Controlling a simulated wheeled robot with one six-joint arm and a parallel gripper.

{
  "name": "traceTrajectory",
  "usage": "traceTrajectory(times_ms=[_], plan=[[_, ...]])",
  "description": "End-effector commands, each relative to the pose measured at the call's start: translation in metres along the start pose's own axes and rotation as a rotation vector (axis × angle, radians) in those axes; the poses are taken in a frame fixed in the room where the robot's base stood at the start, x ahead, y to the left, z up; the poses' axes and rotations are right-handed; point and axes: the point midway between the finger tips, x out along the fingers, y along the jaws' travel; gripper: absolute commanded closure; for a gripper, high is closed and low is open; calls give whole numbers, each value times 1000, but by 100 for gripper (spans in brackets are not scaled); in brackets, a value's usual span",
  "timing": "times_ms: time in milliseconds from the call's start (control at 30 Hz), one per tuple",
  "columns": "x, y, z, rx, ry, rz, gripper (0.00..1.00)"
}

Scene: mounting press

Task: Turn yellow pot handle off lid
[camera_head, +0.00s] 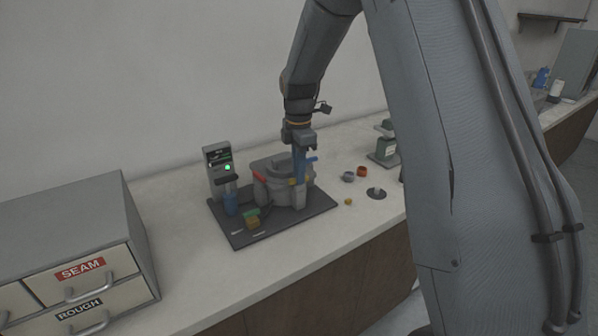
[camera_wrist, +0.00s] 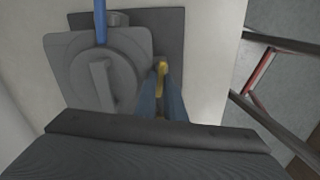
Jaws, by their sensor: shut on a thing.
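The mounting press (camera_head: 265,190) is a grey body on a dark base plate. Its round lid (camera_wrist: 98,78), with a raised grey bar across it, shows in the wrist view. The yellow pot handle (camera_wrist: 162,82) is at the right edge of the lid in that view. My gripper (camera_wrist: 162,70) is shut on the yellow handle, with a finger on each side of it. In the head view my gripper (camera_head: 298,172) points straight down at the press's right side, and the arm hides part of the lid. How the handle joins the lid cannot be made out.
A blue lever (camera_wrist: 101,22) lies at the lid's far edge. A control unit (camera_head: 218,168) with a green light stands left of the press. Small rings (camera_head: 362,171) and a yellow piece (camera_head: 348,202) lie to the right. Drawers (camera_head: 75,270) stand at the front left.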

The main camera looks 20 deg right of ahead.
Motion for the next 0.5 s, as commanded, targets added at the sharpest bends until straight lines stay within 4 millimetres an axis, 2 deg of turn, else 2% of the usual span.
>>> traceTrajectory(times_ms=[200,500], plan=[[-2,1,0,-111,0,3,100],[-2,1,0,-175,0,3,100]])
